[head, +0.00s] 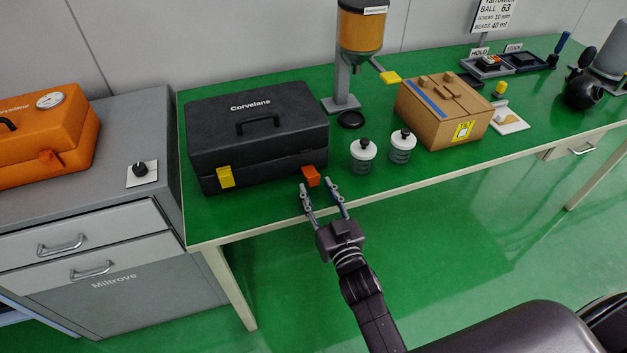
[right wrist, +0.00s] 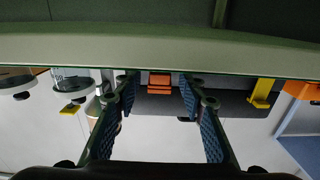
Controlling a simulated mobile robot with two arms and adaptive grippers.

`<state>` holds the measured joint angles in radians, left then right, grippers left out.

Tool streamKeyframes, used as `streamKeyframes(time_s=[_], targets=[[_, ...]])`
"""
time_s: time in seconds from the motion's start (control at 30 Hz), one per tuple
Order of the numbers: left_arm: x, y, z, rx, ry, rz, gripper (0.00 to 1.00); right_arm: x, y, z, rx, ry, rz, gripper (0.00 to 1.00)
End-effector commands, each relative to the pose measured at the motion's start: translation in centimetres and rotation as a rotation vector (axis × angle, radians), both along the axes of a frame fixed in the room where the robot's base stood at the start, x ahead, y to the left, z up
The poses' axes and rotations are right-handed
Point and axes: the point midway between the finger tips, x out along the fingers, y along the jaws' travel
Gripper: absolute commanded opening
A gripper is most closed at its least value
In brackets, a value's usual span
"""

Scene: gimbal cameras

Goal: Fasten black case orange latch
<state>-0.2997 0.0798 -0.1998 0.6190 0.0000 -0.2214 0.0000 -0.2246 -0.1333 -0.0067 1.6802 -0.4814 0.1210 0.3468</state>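The black case (head: 258,134), marked Corvelane, stands lid down at the left of the green table. Its orange latch (head: 311,176) is low at the right of the front face and appears to stick out from it. Its yellow latch (head: 225,177) is at the left. My right gripper (head: 317,188) is open and empty, just in front of the orange latch. In the right wrist view, which looks upside down, the orange latch (right wrist: 160,82) shows between the spread fingers (right wrist: 158,95), beyond the tips. The yellow latch (right wrist: 262,92) is to its right. My left gripper is out of view.
Two white-lidded jars (head: 363,156) (head: 402,147) stand right of the case, near the latch. A dispenser (head: 361,30) and a cardboard box (head: 444,108) are farther back and right. The table's front edge (head: 270,232) runs below my right gripper. An orange case (head: 45,140) sits on the left cabinet.

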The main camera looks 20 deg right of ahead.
Motion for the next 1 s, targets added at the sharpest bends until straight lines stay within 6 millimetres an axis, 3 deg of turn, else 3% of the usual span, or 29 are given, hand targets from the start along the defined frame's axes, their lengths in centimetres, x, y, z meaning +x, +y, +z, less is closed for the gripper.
streamKeyframes(time_s=[0.2,0.53,0.87,1.0], targets=[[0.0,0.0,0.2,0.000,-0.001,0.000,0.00,2.5,0.1,0.1,0.000,-0.002,0.000,0.38],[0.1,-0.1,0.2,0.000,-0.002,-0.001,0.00,2.9,0.1,0.0,0.000,-0.001,0.001,0.38],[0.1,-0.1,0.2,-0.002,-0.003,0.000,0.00,2.9,0.1,0.1,0.000,-0.001,0.001,0.02],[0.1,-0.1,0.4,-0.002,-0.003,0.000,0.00,2.9,0.1,0.1,0.000,0.000,0.001,0.00]])
